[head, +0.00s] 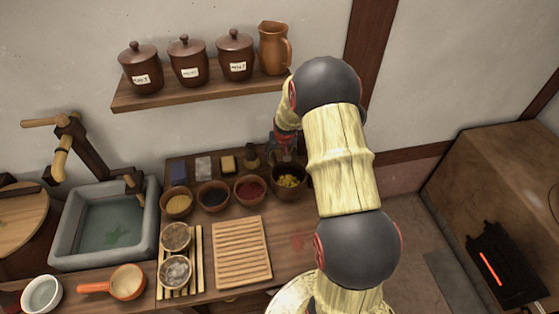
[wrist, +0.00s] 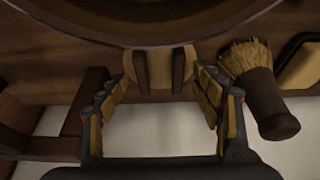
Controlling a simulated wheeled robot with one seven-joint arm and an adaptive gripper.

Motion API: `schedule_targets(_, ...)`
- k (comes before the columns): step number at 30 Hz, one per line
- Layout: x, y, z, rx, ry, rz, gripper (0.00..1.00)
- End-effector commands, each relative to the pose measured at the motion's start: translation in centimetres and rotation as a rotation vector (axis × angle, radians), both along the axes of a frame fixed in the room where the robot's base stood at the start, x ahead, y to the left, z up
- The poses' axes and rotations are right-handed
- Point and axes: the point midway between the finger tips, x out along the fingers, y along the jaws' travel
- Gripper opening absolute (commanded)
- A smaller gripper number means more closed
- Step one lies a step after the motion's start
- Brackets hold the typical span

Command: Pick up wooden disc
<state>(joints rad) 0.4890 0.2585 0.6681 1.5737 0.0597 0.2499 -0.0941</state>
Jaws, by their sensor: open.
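My gripper (wrist: 165,95) is open, its two fingers spread wide, with nothing clasped between them. A pale wooden rounded piece (wrist: 160,60), which may be the wooden disc, shows just beyond and between the fingertips in the wrist view. Two short upright slats stand at it, and a large dark round rim above hides part of it. I cannot tell whether the fingers touch it. In the head view my gripper (head: 284,146) is at the back of the counter, behind the bowl of yellow pieces (head: 289,181), partly hidden by my arm. The pale piece is not clear there.
Several small bowls, including a red-filled one (head: 250,189), stand left of my gripper. A slatted board (head: 241,251) lies in front. A shelf (head: 200,92) with jars hangs above.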

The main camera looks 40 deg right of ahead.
Motion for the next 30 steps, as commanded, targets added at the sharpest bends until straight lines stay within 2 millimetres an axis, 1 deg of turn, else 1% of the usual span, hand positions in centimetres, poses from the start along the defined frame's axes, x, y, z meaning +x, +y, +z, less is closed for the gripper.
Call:
schedule_targets(6, 0.10, -0.04, 0.04, -0.001, -0.002, 0.000, 0.66)
schedule_targets(30, 0.06, -0.02, 0.03, 0.000, -0.001, 0.000, 0.20)
